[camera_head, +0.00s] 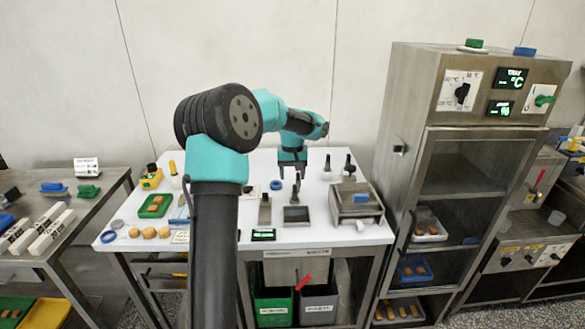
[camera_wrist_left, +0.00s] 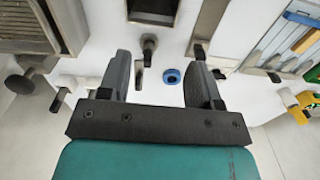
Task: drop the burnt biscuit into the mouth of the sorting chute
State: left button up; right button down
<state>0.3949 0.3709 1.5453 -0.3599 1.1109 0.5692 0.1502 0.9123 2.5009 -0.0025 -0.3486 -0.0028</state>
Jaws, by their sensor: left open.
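My left gripper (camera_head: 292,168) is over the back of the white table, its jaws open and empty. In the left wrist view its two dark fingers (camera_wrist_left: 158,85) stand apart, with a small blue ring (camera_wrist_left: 172,76) seen between them, below on the table. A square metal-framed opening (camera_head: 297,214), apparently the chute mouth, lies in the table nearer the front. It shows partly at the top of the wrist view (camera_wrist_left: 155,10). Several tan biscuits (camera_head: 149,233) lie at the table's front left. I cannot pick out a burnt one. My right gripper is not in view.
A green tray (camera_head: 155,206) holding biscuits is at the left. A metal machine (camera_head: 355,202) with a blue block stands at the right. Upright dark-handled pieces (camera_head: 349,165) rise near the back. Green (camera_head: 273,309) and dark (camera_head: 318,309) bins stand below. A tall cabinet (camera_head: 460,180) is beside the table.

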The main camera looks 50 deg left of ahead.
pick_arm(q)
jog(key=shift+r, duration=1.2)
